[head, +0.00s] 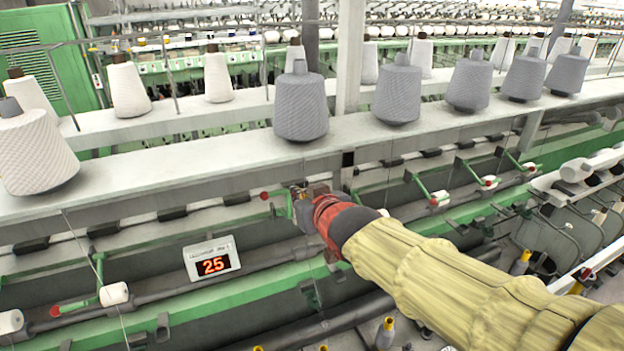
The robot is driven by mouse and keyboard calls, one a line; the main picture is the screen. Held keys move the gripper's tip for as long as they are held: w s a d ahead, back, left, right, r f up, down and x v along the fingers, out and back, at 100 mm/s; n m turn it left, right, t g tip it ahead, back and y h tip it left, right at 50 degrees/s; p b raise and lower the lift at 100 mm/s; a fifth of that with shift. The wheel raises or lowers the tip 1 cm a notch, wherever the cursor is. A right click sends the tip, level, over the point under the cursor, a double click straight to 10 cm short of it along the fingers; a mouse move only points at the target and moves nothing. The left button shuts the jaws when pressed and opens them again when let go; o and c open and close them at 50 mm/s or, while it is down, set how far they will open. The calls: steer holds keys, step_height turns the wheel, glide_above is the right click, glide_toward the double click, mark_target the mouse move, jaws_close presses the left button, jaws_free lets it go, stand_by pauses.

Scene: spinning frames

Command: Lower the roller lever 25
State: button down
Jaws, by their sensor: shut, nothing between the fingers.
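A display reading 25 (212,263) is fixed to the green rail in the middle left. Up and right of it, a green roller lever (281,203) with a red knob (264,195) sits under the shelf edge. My gripper (297,192) is just right of that knob, at the lever. It is shut and nothing shows held in it. The red wrist and gripper hide the lever's right part, and I cannot tell whether the fingers touch it. Another green lever with a white roller (114,294) is at the lower left, left of the display.
A long pale shelf (230,150) runs above the levers and carries grey and white yarn cones (300,105). A pale upright post (350,60) rises behind the shelf. More levers with white rollers (440,198) lie to the right. My yellow-sleeved arm covers the lower right.

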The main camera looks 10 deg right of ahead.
mark_target(284, 190)
steer(key=x, duration=0.3)
steer(key=r+x, duration=0.1)
steer(key=x, duration=0.3)
steer(key=a+x, duration=0.1)
steer(key=x, duration=0.2)
steer(key=shift+w+r, duration=0.25)
steer(key=shift+w, duration=0.05)
steer(key=shift+f, duration=0.15)
steer(key=shift+s+f+t+b, duration=0.1)
steer(key=shift+t+b, duration=0.2)
steer(key=shift+b, duration=0.2)
steer(key=shift+s+d+f+b, duration=0.15)
steer(key=shift+s+b, duration=0.2)
steer(key=shift+b, duration=0.35)
